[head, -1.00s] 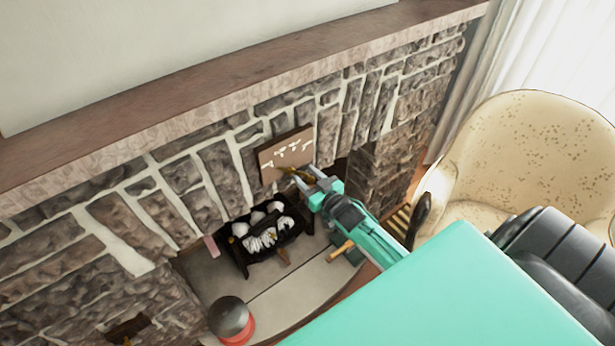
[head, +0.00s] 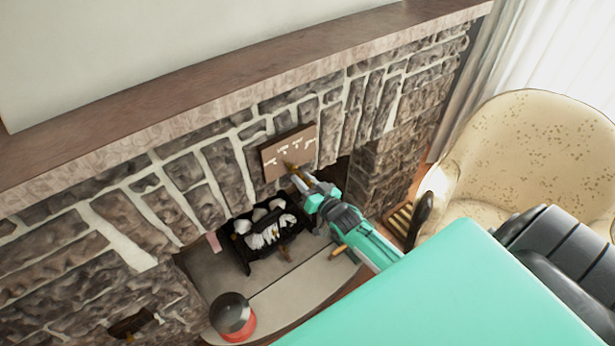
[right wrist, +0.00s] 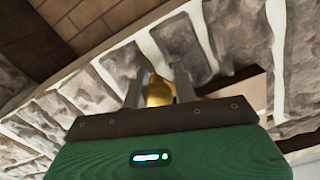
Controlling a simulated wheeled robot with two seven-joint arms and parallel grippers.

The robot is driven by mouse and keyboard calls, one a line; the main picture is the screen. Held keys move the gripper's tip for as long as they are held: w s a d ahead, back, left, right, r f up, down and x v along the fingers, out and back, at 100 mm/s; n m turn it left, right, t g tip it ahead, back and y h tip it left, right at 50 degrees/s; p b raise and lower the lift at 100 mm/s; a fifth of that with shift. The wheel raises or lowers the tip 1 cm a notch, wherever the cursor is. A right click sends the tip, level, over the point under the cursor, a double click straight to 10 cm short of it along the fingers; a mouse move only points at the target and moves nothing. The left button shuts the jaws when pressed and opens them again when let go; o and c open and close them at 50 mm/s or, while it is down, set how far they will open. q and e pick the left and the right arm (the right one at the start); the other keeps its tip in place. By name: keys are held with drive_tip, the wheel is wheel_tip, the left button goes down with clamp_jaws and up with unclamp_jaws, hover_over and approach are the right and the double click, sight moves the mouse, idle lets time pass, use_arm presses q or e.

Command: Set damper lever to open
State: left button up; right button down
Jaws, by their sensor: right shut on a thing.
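The damper lever (head: 291,166) is a small brass-coloured handle in front of a brown plate (head: 277,158) with white markings on the stone fireplace front. My right gripper (head: 297,177) is at the lever, just below the plate, and is shut on it. In the right wrist view the brass lever (right wrist: 158,91) sits between the two grey fingers (right wrist: 160,98), and part of the plate (right wrist: 236,88) shows to the right. The markings are too small to read. The lever's exact setting is hard to tell. My left gripper is not in view.
A dark grate (head: 262,240) with white logs stands in the hearth below. A dark-topped red pot (head: 232,318) sits on the hearth ledge. A wooden mantel (head: 240,88) runs above. A patterned cream armchair (head: 540,140) is at the right.

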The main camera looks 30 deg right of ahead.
sight(274, 182)
drive_tip(key=a+m, duration=0.1)
drive_tip(key=m, duration=0.1)
drive_tip(key=a+m, duration=0.2)
drive_tip(key=m, duration=0.1)
drive_tip(key=a+m, duration=0.1)
drive_tip(key=m, duration=0.1)
drive_tip(key=shift+s+a+f, duration=0.1)
drive_tip(key=shift+a+f, duration=0.05)
drive_tip(key=shift+a, duration=0.05)
drive_tip(key=a+m, duration=0.1)
drive_tip(key=m, duration=0.1)
drive_tip(key=a+m, duration=0.1)
drive_tip(key=m, duration=0.1)
drive_tip(key=shift+s+a+r, duration=0.1)
drive_tip(key=shift+r, duration=0.25)
drive_tip(key=shift+s+a+r+m+p, duration=0.15)
drive_tip(key=shift+a+r+m, duration=0.25)
drive_tip(key=shift+m, duration=0.45)
drive_tip(key=shift+w+a+r+m+p, duration=0.1)
drive_tip(key=shift+a+r+m+p, duration=0.25)
drive_tip(key=shift+m, duration=0.5)
drive_tip(key=shift+a+f, duration=0.1)
drive_tip(key=c, duration=1.2)
unclamp_jaws()
drive_tip(key=shift+f, duration=0.1)
drive_tip(key=shift+s, duration=0.1)
